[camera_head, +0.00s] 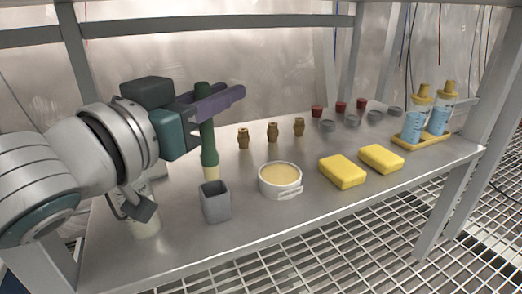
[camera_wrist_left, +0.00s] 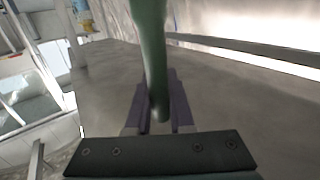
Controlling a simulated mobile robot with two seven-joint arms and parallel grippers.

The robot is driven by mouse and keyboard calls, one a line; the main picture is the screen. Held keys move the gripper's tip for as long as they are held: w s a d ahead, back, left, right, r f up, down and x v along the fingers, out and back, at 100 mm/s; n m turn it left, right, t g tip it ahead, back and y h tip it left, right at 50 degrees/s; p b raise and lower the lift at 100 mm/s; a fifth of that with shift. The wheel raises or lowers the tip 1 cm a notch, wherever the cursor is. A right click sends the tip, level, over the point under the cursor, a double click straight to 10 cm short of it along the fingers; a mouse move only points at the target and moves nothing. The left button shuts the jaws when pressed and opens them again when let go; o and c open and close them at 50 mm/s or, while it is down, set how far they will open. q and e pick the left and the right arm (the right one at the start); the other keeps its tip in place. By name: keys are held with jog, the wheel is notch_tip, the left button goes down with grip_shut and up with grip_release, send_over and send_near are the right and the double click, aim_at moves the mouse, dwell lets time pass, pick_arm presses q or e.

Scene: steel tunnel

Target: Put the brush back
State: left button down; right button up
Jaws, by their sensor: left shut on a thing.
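The brush (camera_head: 208,145) has a green handle and pale cream bristles at its lower end. My left gripper (camera_head: 212,100) is shut on the upper part of the handle and holds the brush nearly upright, bristles down. In the left wrist view the green handle (camera_wrist_left: 153,50) runs between the purple fingers (camera_wrist_left: 158,105). A grey square open-topped cup (camera_head: 215,203) stands on the steel table just below the bristles in the head view. The bristle tip appears just behind or above the cup's rim; I cannot tell which. My right gripper is not in view.
On the steel table (camera_head: 250,228) a white tub (camera_head: 280,180) stands right of the cup, then two yellow sponges (camera_head: 342,171). Behind are brown fittings (camera_head: 272,132) and small red and grey caps. Two blue-labelled bottles (camera_head: 412,125) stand on a yellow tray at right. A pale container (camera_head: 143,222) stands under my arm.

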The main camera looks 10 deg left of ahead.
aim_at(215, 152)
pick_arm(q)
notch_tip(215, 152, down, 3)
jog(key=shift+s+b, duration=0.15)
jog(key=shift+b, duration=0.4)
notch_tip(215, 152, down, 4)
jog(key=b, duration=0.3)
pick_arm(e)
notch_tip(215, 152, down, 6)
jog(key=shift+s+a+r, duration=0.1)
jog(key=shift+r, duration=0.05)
pick_arm(q)
jog(key=c, duration=0.8)
grip_release()
